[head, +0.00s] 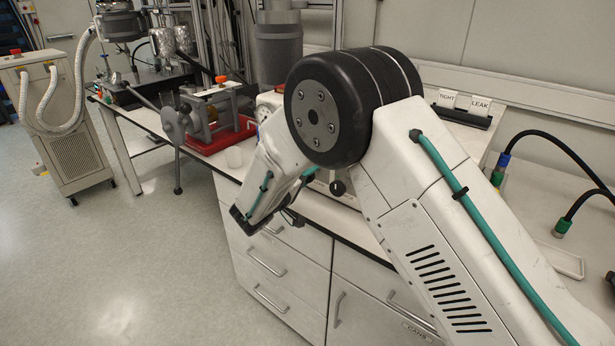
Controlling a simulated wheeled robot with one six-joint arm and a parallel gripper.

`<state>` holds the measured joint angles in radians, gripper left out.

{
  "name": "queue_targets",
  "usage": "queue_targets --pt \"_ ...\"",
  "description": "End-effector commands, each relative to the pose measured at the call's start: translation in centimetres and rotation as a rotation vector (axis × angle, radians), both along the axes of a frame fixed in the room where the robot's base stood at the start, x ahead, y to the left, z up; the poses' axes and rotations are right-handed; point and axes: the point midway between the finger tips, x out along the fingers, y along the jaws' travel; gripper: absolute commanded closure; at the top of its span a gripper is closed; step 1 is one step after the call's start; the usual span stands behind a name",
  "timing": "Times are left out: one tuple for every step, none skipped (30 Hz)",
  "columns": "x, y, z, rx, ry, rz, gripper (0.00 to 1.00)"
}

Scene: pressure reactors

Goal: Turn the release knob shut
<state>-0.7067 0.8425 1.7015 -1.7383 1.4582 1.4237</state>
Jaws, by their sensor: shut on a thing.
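My gripper (291,216) is at the front edge of the bench, mostly behind my own white forearm. Only a small dark part of it shows. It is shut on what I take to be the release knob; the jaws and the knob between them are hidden. A white unit with a round gauge (263,113) stands on the bench behind my arm, which covers most of its front. A round black knob (337,187) shows at the unit's lower front, apart from the visible part of my gripper. I cannot tell the release knob's turn angle.
Cards reading TIGHT (447,98) and LEAK (480,105) stand in a black holder at the back right. Drawers (268,262) lie below.

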Motion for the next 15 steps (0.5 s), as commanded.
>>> queue_targets --pt "-0.03 0.04 -0.07 0.009 -0.006 0.001 0.83" --pt "-0.03 0.04 -0.07 0.014 -0.01 0.001 0.83" --pt "-0.03 0.04 -0.08 0.021 -0.016 0.001 0.83" --pt "-0.03 0.04 -0.08 0.025 -0.019 0.001 0.83" --pt "-0.03 0.04 -0.08 0.028 -0.021 0.001 0.83" --pt "-0.03 0.04 -0.08 0.031 -0.023 0.0 0.83" --pt "-0.03 0.04 -0.09 0.033 -0.025 0.0 0.83" --pt "-0.03 0.04 -0.09 0.034 -0.026 0.0 0.83" --pt "-0.03 0.04 -0.09 0.035 -0.026 0.0 0.83" --pt "-0.03 0.04 -0.09 0.036 -0.027 0.0 0.83" --pt "-0.03 0.04 -0.09 0.037 -0.028 0.0 0.83" --pt "-0.03 0.04 -0.09 0.037 -0.028 0.0 0.83" --pt "-0.03 0.04 -0.09 0.037 -0.028 0.0 0.83" --pt "-0.04 0.04 -0.11 0.037 -0.028 0.0 0.83" --pt "-0.04 0.04 -0.11 0.037 -0.026 0.001 0.83"
